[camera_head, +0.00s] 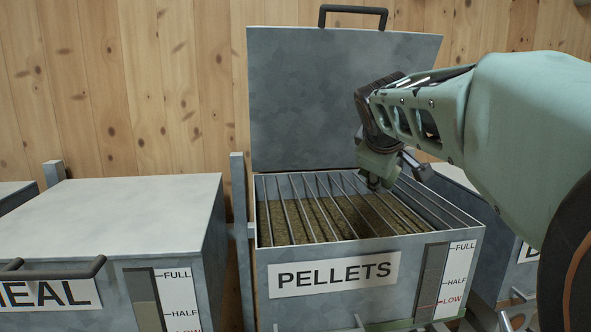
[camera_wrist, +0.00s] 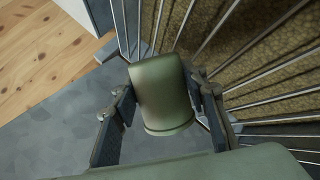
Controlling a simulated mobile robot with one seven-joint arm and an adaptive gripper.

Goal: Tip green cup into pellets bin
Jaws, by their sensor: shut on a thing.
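The green cup (camera_wrist: 163,92) is between the fingers of my gripper (camera_wrist: 165,108) in the wrist view, seen from its side. My gripper is shut on it. Its mouth and any contents do not show. The pellets bin (camera_head: 268,262) stands with its lid up, and metal bars cross its opening. Brown pellets (camera_head: 325,217) lie below the bars. In the head view my gripper (camera_head: 392,175) is over the back right part of the opening; I cannot make out the cup clearly there. The bars and pellets (camera_wrist: 265,60) also show beside the cup in the wrist view.
The raised lid (camera_head: 320,100) stands behind the opening, close to my gripper. A closed meal bin (camera_head: 120,215) is at the left, and another bin (camera_head: 515,265) is at the right, partly behind my arm. A wooden wall (camera_head: 150,90) is behind. The gauge (camera_head: 430,285) has a red mark near LOW.

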